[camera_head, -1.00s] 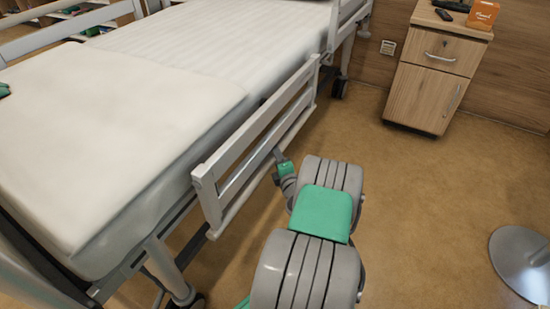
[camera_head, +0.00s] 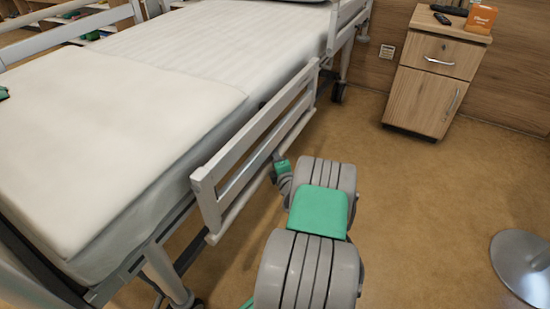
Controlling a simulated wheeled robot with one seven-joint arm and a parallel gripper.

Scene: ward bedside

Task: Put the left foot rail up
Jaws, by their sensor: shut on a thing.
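The left foot rail (camera_head: 255,140) is a pale grey frame of long bars along the near side of the bed. It hangs low beside the mattress, below the level of the raised head-end rail (camera_head: 347,14). My gripper (camera_head: 277,157) reaches the outer side of the foot rail near the middle of its length, at the lower bar. It is shut on the rail. Its fingertips are small in the picture and partly hidden by my wrist.
The bed (camera_head: 120,130) with its white mattress fills the left. A wooden bedside cabinet (camera_head: 435,75) stands at the back right. A round metal base (camera_head: 525,265) is on the floor at the right edge. The floor between them is clear.

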